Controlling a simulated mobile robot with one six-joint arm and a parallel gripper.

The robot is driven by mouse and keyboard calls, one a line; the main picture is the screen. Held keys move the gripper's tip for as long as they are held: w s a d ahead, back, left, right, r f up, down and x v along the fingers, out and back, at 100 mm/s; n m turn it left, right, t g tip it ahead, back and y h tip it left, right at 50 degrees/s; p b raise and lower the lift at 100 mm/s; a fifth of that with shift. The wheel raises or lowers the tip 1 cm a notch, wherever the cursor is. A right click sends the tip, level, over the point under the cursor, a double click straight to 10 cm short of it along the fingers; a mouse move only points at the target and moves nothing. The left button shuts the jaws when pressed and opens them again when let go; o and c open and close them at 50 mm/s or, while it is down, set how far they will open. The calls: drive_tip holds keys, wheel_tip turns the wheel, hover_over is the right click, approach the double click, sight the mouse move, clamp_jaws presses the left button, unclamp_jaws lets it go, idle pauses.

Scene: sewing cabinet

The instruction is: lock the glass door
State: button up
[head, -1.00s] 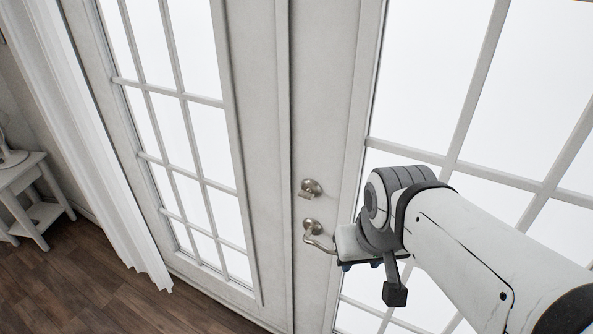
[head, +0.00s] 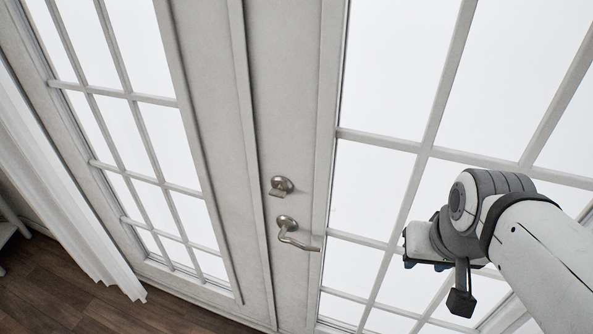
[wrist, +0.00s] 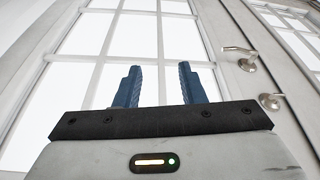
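The glass door (head: 340,235) is white-framed with a grid of panes and looks closed against the other leaf. On its stile is a small metal thumb-turn lock (head: 281,187), with a lever handle (head: 298,238) just below it. In the wrist view the lever handle (wrist: 240,56) and the lock (wrist: 271,101) show at the right. My gripper (head: 408,262) is right of the handle in the head view, apart from it, in front of the panes. In the wrist view its two blue fingers (wrist: 160,85) stand apart with nothing between them.
A second glazed leaf (head: 205,120) is at the left, with a white curtain (head: 70,210) beside it. Wooden floor (head: 60,290) shows at lower left. A bit of white furniture (head: 8,225) is at the left edge.

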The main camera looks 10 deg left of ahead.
drive_tip(key=shift+w+d, duration=0.15)
drive_tip(key=shift+o, duration=0.5)
drive_tip(key=shift+s+a, duration=0.2)
drive_tip(key=shift+s, duration=0.05)
drive_tip(key=shift+o, duration=0.8)
drive_tip(key=shift+d+f+b, duration=0.1)
drive_tip(key=shift+f+b, duration=0.2)
drive_tip(key=shift+o, duration=1.3)
drive_tip(key=f+n+h+b, duration=0.1)
drive_tip(key=n, duration=0.1)
drive_tip(key=w+f+n+b, duration=0.1)
drive_tip(key=f+n+b, duration=0.1)
drive_tip(key=shift+w+f+g+h, duration=0.1)
drive_tip(key=shift+f+g+h, duration=0.2)
drive_tip(key=shift+g+h, duration=0.1)
drive_tip(key=w+a+f+n+t+h+b, duration=0.3)
drive_tip(key=w+a+f+n+h+b, duration=0.25)
drive_tip(key=w+n+b, duration=0.55)
drive_tip(key=n+t+y+b, duration=0.4)
drive_tip(key=n+t+b, duration=0.3)
drive_tip(key=n+t, duration=0.85)
approach(276, 195)
drive_tip(key=w+r+n+g, duration=0.1)
drive_tip(key=w, duration=0.2)
drive_tip(key=w+d+r+n+g, duration=0.1)
drive_tip(key=w, duration=0.2)
drive_tip(key=w+r+n+g, duration=0.1)
drive_tip(key=w, duration=0.2)
drive_tip(key=shift+d+n, duration=0.15)
drive_tip(key=shift+n, duration=0.1)
